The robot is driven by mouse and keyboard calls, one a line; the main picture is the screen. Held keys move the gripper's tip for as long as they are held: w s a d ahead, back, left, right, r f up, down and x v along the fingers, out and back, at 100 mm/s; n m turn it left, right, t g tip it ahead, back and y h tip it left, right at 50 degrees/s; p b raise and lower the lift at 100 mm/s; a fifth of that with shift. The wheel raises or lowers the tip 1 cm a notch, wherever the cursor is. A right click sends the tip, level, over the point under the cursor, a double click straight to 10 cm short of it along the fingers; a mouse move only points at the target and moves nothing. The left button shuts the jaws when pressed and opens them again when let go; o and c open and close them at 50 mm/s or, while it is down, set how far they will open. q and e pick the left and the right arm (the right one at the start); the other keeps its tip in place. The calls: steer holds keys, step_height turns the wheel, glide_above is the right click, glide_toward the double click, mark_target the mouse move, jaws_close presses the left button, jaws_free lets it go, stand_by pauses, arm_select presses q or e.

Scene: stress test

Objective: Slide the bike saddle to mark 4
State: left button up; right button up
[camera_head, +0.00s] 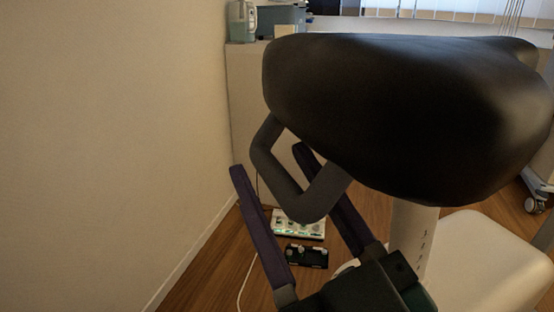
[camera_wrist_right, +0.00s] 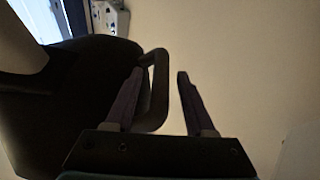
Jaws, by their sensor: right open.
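The black bike saddle (camera_head: 400,105) fills the upper right of the head view, and it is a dark shape at left in the right wrist view (camera_wrist_right: 60,95). A dark grey bent handle (camera_head: 275,180) hangs under its left end; it also shows in the wrist view (camera_wrist_right: 160,95). The saddle sits above a pale post (camera_head: 408,228) with small marks, too small to read. My right gripper (camera_head: 268,161) is open, its purple fingers on either side of the handle; in the wrist view (camera_wrist_right: 160,75) the handle is nearer the left finger. My left gripper is not in view.
A beige wall (camera_head: 110,130) runs along the left. A white device with knobs (camera_head: 298,224) and a small black device (camera_head: 306,256) lie on the wooden floor. A pale rounded body (camera_head: 485,265) stands at lower right, with a wheeled thing (camera_head: 535,180) beyond.

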steer(key=shift+w+a+r, duration=0.2)
steer(key=shift+w, duration=0.2)
steer(key=shift+c, duration=0.3)
jaws_close()
stand_by(0.9)
